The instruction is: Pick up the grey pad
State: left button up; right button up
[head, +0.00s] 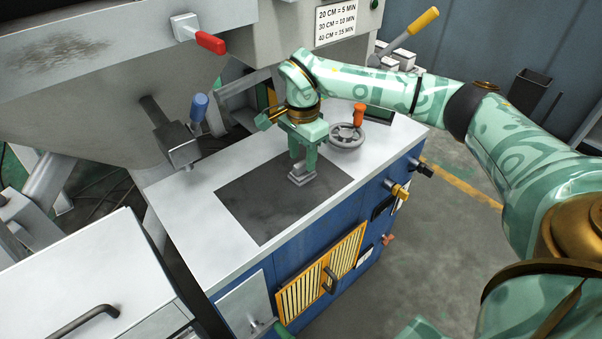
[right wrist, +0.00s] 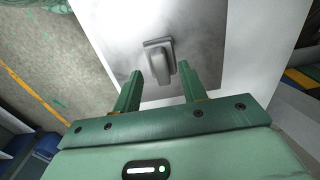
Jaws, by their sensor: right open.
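The grey pad (head: 301,179) is a small grey block with a raised grip on a flat base. It stands on the dark square plate (head: 245,208) on top of the blue cabinet. In the right wrist view the pad (right wrist: 158,58) shows just beyond and partly between the fingertips. My right gripper (head: 304,158) points down right above the pad, its fingers apart. The right wrist view shows both fingers (right wrist: 161,82) with a gap between them and nothing clamped. Whether a finger touches the pad is unclear. My left gripper is not in view.
A grey handwheel with an orange knob (head: 359,116) stands behind my right gripper. A blue-handled lever (head: 198,108) and a hopper (head: 90,90) are at left. A red-handled lever (head: 210,42) is above. The cabinet top's front left (head: 215,270) is clear.

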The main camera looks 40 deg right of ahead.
aim_at(303, 162)
notch_tip(303, 162, down, 4)
jog(key=shift+w+d+r+b, duration=0.1)
jog(key=shift+w+d+b, duration=0.05)
jog(key=shift+b, duration=0.4)
jog(key=shift+r, duration=0.2)
jog(key=shift+c, duration=0.3)
grip_shut()
notch_tip(303, 162, up, 10)
jog(key=p, duration=0.4)
